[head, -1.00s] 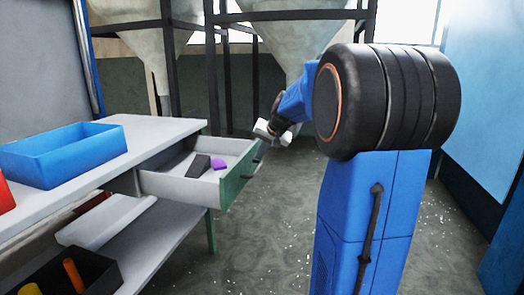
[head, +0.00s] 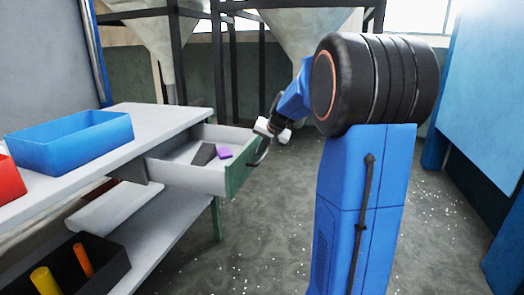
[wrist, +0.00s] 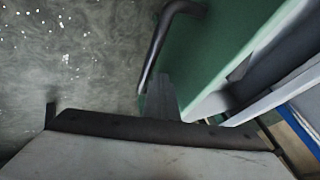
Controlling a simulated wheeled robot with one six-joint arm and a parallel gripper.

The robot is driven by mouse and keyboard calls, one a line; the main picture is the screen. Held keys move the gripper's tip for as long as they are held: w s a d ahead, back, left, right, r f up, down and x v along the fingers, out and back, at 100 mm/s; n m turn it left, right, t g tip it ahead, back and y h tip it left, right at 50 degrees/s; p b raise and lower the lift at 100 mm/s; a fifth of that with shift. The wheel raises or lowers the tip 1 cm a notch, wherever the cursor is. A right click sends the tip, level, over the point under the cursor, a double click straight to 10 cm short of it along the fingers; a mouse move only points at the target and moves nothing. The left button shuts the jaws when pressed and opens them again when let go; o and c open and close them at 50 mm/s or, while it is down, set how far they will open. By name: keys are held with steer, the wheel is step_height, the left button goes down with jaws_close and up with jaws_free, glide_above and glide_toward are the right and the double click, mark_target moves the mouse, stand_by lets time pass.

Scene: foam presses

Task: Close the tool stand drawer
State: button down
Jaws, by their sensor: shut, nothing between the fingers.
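The tool stand drawer (head: 190,178) is pulled out from under the white top of the tool stand in the head view. Its green front (head: 238,174) faces right and carries a dark bar handle (head: 261,153). A dark wedge-shaped piece (head: 204,154) and a purple block (head: 225,153) lie inside. My gripper (head: 268,130) is shut and empty, close to the far end of the green front by the handle. In the wrist view the dark handle (wrist: 160,45) and green front (wrist: 220,50) are right before my gripper (wrist: 162,92); I cannot tell whether they touch.
A blue bin (head: 70,143) and a red bin (head: 8,182) stand on the stand's top. A black bin (head: 115,270) with orange and yellow cylinders is on the lower shelf. Black-framed hoppers stand behind. Grey floor lies open right of the drawer.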

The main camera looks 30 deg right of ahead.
glide_above(192, 155)
steer(key=s, duration=0.1)
steer(key=shift+s+d, duration=0.15)
steer(key=shift+d, duration=0.15)
steer(key=shift+w+a, duration=0.3)
steer(key=shift+w, duration=0.1)
steer(key=shift+w+r, duration=0.1)
steer(key=shift+a+r, duration=0.1)
steer(key=shift+r, duration=0.1)
